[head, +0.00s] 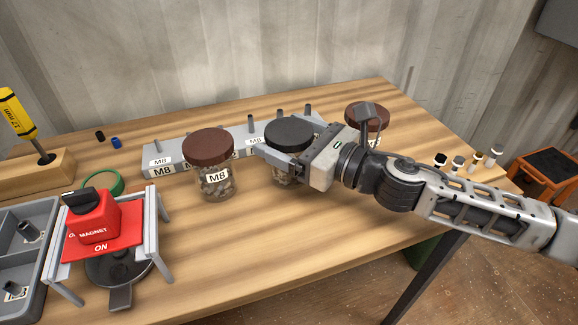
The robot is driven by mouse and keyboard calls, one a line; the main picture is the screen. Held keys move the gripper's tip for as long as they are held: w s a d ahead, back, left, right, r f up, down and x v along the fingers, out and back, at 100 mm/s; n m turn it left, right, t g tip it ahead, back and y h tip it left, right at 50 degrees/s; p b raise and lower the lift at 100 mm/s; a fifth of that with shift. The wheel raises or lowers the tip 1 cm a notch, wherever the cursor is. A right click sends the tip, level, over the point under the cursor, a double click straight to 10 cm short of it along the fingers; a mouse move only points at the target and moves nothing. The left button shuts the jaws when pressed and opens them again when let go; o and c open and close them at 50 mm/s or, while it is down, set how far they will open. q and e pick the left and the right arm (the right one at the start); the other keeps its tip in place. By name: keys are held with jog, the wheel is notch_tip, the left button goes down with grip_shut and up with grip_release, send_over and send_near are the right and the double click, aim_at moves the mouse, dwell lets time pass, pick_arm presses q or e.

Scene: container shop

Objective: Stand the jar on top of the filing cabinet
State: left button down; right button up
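Three lidded jars stand on the wooden bench: one with a brown lid and an M8 label (217,178) at the left, one with a dark lid (289,132) in the middle, and one with a brown lid (367,116) at the right, partly hidden by my arm. My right gripper (288,150) is at the middle jar, its fingers on either side just below the lid. The jar's lower part shows under the near finger and looks upright on the bench. I cannot tell whether the fingers press on it. My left gripper is not in view. I cannot make out a filing cabinet.
A grey rack with pegs and M8 labels (160,162) lies behind the jars. A red magnet block (95,220) on a stand, a grey tray (38,215) and a screwdriver (16,112) are at the left. Small bottles (457,163) stand at the right edge. The front middle is clear.

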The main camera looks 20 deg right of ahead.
jog(key=c, duration=1.4)
jog(key=shift+r, duration=0.15)
jog(key=shift+c, duration=0.2)
